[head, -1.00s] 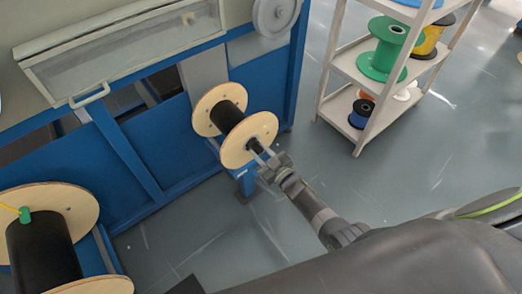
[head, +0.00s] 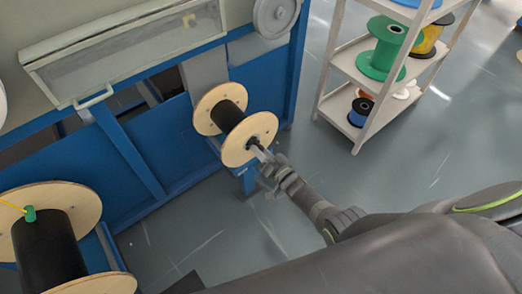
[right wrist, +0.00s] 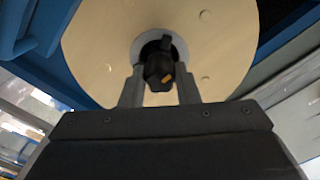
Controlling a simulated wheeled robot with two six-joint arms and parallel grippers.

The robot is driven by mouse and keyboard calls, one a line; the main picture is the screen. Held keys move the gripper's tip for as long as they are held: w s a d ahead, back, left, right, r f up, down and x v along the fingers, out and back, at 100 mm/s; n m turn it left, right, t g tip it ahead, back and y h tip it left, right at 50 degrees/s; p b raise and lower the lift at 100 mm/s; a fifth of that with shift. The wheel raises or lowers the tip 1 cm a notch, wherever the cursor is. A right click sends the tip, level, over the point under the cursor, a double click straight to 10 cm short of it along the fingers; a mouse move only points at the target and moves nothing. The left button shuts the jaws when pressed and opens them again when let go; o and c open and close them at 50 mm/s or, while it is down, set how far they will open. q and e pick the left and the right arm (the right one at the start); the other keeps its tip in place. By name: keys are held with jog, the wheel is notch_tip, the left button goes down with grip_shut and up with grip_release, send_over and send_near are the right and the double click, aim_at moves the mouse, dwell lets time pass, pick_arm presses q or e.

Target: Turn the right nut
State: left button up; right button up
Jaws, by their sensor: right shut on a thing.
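The right nut (right wrist: 160,68) is a dark knob with an orange mark, at the centre of a wooden spool's near flange in the right wrist view. The spool (head: 232,118), with black winding between pale flanges, is mounted on the blue machine in the head view. My right gripper (head: 262,153) reaches the hub of this flange, and in the right wrist view its two fingers (right wrist: 160,85) stand on either side of the nut. It is shut on the nut. My left gripper is not in view.
The blue machine frame (head: 160,140) stands behind the spool. A larger spool (head: 48,245) with a green piece and yellow strand is at lower left. A white shelf (head: 345,62) with coloured spools stands at upper right. The grey floor between is clear.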

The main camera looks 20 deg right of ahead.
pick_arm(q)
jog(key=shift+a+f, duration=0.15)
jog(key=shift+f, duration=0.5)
pick_arm(e)
jog(key=m, duration=0.5)
jog(key=shift+f, duration=0.1)
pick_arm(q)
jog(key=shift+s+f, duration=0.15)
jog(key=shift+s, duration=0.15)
pick_arm(e)
jog(key=o, duration=1)
jog(key=shift+c, duration=0.2)
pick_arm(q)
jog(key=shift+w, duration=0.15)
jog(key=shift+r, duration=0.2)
